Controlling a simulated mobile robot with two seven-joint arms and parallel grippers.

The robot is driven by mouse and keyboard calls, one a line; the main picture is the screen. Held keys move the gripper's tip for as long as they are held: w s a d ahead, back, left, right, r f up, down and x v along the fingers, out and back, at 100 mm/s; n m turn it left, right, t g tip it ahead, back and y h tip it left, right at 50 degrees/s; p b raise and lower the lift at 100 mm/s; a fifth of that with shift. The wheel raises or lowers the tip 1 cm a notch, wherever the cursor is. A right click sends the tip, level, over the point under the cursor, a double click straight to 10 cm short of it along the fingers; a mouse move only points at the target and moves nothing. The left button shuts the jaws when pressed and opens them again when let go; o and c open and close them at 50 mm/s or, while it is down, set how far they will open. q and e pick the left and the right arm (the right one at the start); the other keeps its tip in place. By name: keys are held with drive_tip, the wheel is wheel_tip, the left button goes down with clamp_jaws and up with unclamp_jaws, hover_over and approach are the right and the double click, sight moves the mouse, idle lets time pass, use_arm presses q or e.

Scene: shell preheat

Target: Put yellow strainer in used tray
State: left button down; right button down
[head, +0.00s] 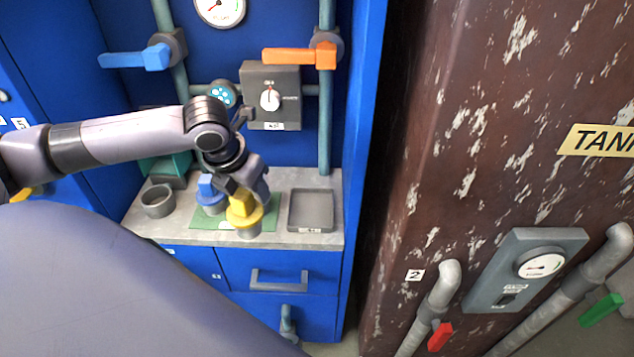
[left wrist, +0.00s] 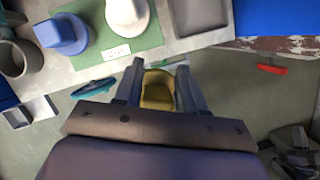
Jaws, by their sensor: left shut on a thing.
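The yellow strainer (head: 244,208) is gripped by its yellow top in my left gripper (head: 238,187), near the front edge of the grey counter. In the left wrist view the yellow strainer (left wrist: 158,90) shows between the two fingers of my left gripper (left wrist: 160,75). A grey round part shows under its yellow rim in the head view. The grey square used tray (head: 311,210) lies on the counter to the right, apart from the strainer. It looks empty. The tray also shows in the left wrist view (left wrist: 200,18). My right gripper is not in view.
A blue-topped strainer (head: 208,192) stands on a green mat (head: 205,224); a whitish one (left wrist: 128,16) stands beside it in the wrist view. A grey cup (head: 157,201) stands left. Pipes, valve handles and a grey knob box (head: 271,96) are behind.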

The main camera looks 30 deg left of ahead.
use_arm(q)
drive_tip(key=w+d, duration=0.4)
drive_tip(key=w, duration=1.2)
drive_tip(key=shift+w+f+p, duration=0.2)
drive_tip(key=shift+f+p, duration=0.3)
drive_tip(key=shift+f, duration=3)
drive_tip(key=shift+f, duration=0.1)
drive_tip(key=c, duration=0.7)
unclamp_jaws()
drive_tip(key=shift+o, duration=0.2)
drive_tip(key=v, duration=0.7)
drive_tip(key=shift+r, duration=0.35)
